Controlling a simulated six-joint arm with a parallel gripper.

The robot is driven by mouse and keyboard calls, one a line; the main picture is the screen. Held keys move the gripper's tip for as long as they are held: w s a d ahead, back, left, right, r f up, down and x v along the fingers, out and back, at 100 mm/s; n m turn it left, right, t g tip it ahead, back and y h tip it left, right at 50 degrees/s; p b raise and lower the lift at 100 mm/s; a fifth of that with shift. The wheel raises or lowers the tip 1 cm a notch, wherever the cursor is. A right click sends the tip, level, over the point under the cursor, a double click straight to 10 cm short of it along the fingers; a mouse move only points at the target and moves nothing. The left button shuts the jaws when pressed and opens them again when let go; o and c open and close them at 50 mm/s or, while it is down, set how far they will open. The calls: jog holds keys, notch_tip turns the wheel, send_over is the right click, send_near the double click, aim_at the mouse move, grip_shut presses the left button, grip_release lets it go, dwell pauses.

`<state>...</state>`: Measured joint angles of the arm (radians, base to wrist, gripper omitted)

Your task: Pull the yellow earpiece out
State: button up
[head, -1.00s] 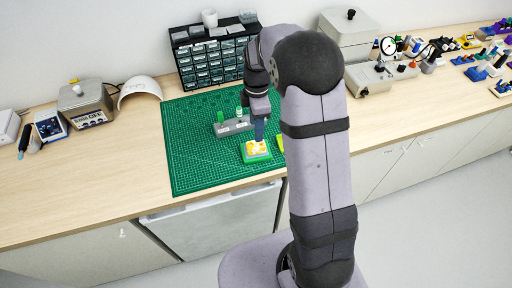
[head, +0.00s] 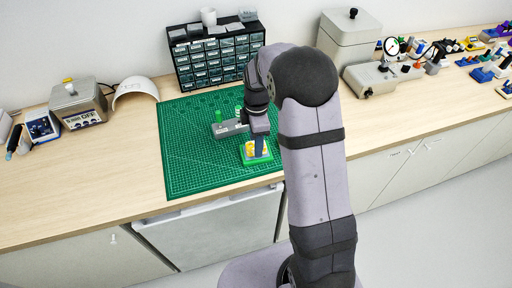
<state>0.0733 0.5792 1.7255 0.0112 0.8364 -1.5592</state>
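The yellow earpiece piece (head: 250,151) sits in a small green holder (head: 257,161) near the front right of the green cutting mat. My gripper (head: 259,152) points down at it, and its blue-grey fingers cover the middle of the yellow area. Yellow shows on either side of the fingers. The view is too small to tell whether the fingers touch the earpiece, or are open or shut.
A grey block with green pegs (head: 229,129) stands just behind the holder. The green mat (head: 190,165) is clear to the left. A drawer cabinet (head: 213,62) stands behind. A grey boxy device (head: 370,80) is to the right.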

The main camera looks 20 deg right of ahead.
jog(key=shift+c, duration=0.6)
jog(key=c, duration=1)
jog(key=shift+r+p, duration=1.5)
jog(key=shift+r, duration=0.2)
jog(key=shift+r+p, duration=2.45)
jog(key=shift+r, duration=0.4)
